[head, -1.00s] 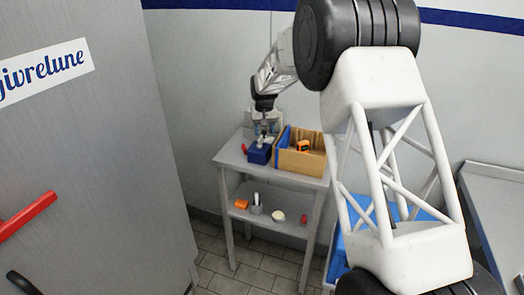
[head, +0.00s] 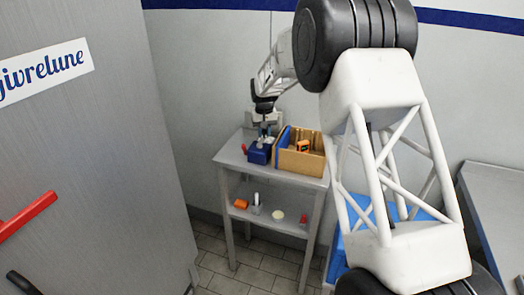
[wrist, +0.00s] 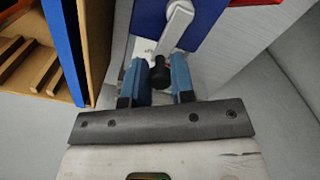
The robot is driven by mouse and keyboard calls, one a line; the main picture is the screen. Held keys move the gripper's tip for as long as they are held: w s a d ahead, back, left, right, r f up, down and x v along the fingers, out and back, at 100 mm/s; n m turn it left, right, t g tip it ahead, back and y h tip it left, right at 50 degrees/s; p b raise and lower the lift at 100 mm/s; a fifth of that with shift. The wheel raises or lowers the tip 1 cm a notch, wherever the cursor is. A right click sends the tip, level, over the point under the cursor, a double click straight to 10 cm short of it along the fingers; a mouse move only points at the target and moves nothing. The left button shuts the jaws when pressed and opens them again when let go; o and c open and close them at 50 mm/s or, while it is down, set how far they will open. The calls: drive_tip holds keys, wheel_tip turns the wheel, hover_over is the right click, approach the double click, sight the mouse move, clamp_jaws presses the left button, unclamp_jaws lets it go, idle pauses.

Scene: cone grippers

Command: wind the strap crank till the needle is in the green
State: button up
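The blue strap tensioner box (head: 259,155) sits on the top of the small grey table; its blue face (wrist: 207,12) shows at the top of the wrist view. A pale metal crank arm (wrist: 177,24) runs from it down to a black knob (wrist: 160,74). My gripper (wrist: 160,82) has its two blue fingers on either side of this knob, close against it, and looks shut on it. In the head view my gripper (head: 264,129) is just above the box, small and partly merged with the crank. I cannot make out the needle or a green zone.
An open cardboard box (head: 301,160) with an orange item stands right beside the blue box; its wall (wrist: 93,40) is left of my fingers. A red item (head: 244,149) lies left. The lower shelf (head: 262,224) holds several small things. A grey door stands left.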

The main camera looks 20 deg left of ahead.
sight(270, 144)
drive_tip(key=shift+d, duration=0.1)
idle(0.4)
drive_tip(key=shift+s+d, duration=0.2)
drive_tip(key=shift+d, duration=0.45)
drive_tip(key=shift+d, duration=0.1)
drive_tip(key=shift+s+d, duration=0.4)
drive_tip(key=shift+d, duration=0.1)
drive_tip(key=shift+d, duration=0.1)
idle(0.3)
